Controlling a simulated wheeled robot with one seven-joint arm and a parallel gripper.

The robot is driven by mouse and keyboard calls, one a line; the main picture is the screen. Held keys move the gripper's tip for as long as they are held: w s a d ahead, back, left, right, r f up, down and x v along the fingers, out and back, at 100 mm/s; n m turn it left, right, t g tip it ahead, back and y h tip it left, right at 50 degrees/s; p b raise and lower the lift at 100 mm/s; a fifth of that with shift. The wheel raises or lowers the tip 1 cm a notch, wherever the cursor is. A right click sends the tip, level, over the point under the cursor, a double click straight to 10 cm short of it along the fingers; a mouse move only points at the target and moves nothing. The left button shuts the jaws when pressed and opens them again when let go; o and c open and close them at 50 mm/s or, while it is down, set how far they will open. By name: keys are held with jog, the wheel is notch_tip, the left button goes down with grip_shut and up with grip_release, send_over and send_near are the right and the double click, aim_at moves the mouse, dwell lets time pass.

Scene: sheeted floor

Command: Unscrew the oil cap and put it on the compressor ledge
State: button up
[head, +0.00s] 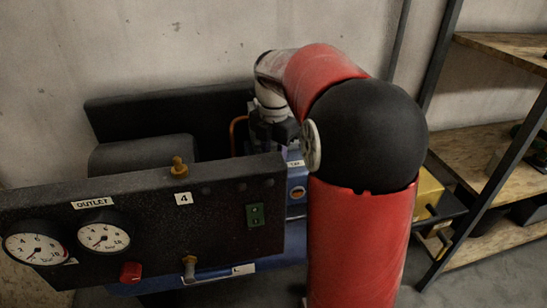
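The compressor has a black front panel (140,215) and a blue body (296,211), part of which shows behind the panel's right end. My gripper (273,137) points down just behind the top right of the panel, over the blue body. Its fingertips are mostly hidden behind the panel and my red arm, so I cannot tell whether it is open or holds anything. I cannot make out the oil cap; the area under my gripper is hidden. I cannot tell for sure which surface is the ledge. A round brass-coloured fitting (298,192) shows on the blue body below my gripper.
A copper pipe (234,132) stands left of my gripper. A wall rises behind. Wooden shelves (500,165) stand at right.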

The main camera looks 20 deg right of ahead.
jog(key=o, duration=1.1)
jog(key=shift+o, duration=0.2)
jog(key=shift+c, duration=0.8)
